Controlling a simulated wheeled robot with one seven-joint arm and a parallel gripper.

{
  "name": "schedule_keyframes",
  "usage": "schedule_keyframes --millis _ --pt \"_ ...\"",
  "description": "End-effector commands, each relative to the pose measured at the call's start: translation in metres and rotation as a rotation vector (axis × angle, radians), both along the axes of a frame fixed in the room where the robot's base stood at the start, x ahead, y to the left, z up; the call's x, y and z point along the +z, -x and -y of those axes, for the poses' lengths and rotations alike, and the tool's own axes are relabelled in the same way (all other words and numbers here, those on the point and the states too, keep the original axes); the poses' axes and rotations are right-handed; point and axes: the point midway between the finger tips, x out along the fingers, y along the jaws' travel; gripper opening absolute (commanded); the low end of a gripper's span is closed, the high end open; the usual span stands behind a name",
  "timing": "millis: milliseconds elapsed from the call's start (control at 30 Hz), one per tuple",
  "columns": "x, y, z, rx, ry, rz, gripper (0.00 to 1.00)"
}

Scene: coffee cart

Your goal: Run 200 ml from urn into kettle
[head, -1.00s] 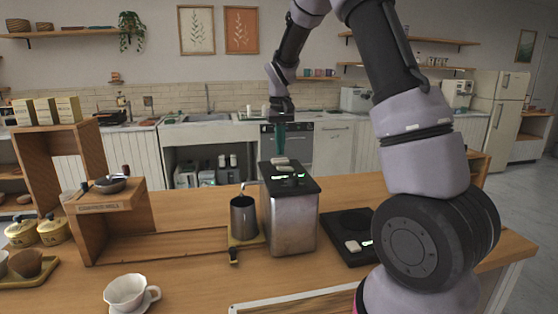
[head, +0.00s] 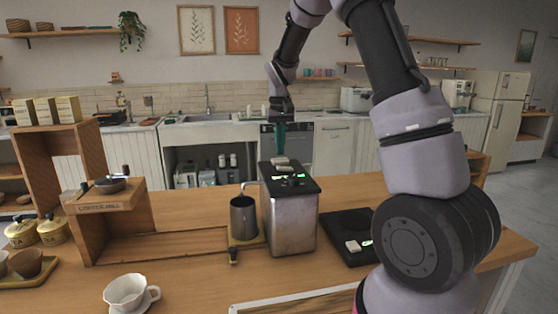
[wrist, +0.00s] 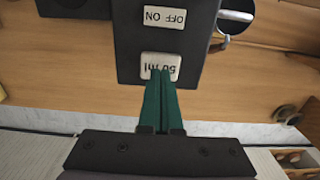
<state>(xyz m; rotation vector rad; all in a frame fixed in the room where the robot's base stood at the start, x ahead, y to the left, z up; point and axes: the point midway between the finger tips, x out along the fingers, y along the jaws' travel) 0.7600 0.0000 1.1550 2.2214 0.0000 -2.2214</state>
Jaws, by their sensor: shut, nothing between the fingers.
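The urn (head: 292,225) is a metal box with a black top and green-lit markings, standing on the wooden counter. The kettle (head: 243,218), a dark metal jug, stands beside it on the left under the spout; its inside cannot be seen. My gripper (head: 281,156) points down over the urn's top, shut and empty. In the wrist view its green fingertips (wrist: 161,80) overlap the near edge of the pale "50 ml" button (wrist: 160,64). Whether they press it I cannot tell. An "OFF ON" button (wrist: 165,17) lies beyond. Part of the kettle's rim (wrist: 236,14) shows there too.
A black scale-like plate (head: 348,228) lies right of the urn. A white cup on a saucer (head: 130,291) is at front left. A wooden stand labelled coffee mill (head: 110,205) is further left. The counter between cup and urn is mostly clear.

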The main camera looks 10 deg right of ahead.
Motion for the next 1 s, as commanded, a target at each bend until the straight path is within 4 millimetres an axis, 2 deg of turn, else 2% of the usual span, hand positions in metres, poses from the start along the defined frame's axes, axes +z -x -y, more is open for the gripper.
schedule_keyframes --millis 367,1000 --pt "-0.001 0.000 0.000 0.000 0.000 0.000 0.00" --pt "-0.017 0.000 0.000 0.000 0.001 -0.001 0.00"
